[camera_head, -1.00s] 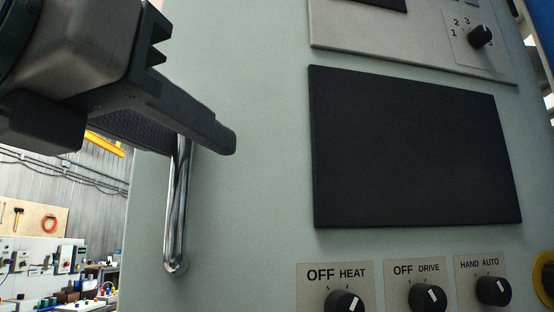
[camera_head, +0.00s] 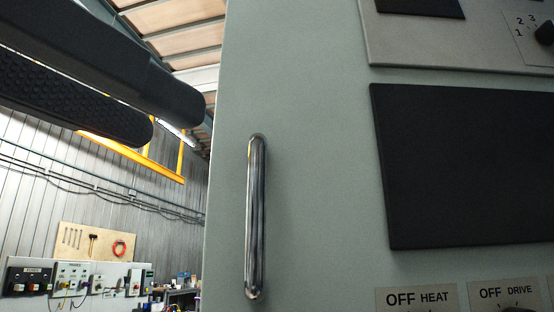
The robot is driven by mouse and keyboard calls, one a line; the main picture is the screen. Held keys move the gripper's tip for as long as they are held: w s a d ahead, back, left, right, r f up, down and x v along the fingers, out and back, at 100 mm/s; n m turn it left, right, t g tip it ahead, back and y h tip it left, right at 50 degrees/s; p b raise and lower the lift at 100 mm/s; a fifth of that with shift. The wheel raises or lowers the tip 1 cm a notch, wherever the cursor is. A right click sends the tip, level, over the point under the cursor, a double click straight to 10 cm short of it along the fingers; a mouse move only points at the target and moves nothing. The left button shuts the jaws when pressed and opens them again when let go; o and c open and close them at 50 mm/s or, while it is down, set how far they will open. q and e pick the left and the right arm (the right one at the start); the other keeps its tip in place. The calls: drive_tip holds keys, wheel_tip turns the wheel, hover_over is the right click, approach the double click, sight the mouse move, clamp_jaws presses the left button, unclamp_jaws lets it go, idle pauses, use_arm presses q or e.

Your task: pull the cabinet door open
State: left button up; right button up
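The grey-green cabinet door (camera_head: 310,180) fills the middle and right of the head view. I cannot tell from this view whether it stands shut or ajar. Its upright chrome bar handle (camera_head: 256,215) is near the door's left edge, fully in sight with nothing around it. My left gripper (camera_head: 168,116) is at the upper left, left of and above the handle. Its two dark fingers are parted, with a ridged pad showing on the lower one, and nothing shows between them. My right gripper is not in view.
A black panel (camera_head: 465,165) and labelled switches, including a HEAT plate (camera_head: 416,299), are on the door's face. Left of the door is a workshop background with a tool board (camera_head: 96,243) and a yellow frame (camera_head: 150,160). The space before the handle looks clear.

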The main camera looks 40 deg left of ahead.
use_arm(q)
drive_tip(key=s, duration=0.2)
drive_tip(key=s+d, duration=0.1)
drive_tip(key=s, duration=0.1)
drive_tip(key=shift+s, duration=0.15)
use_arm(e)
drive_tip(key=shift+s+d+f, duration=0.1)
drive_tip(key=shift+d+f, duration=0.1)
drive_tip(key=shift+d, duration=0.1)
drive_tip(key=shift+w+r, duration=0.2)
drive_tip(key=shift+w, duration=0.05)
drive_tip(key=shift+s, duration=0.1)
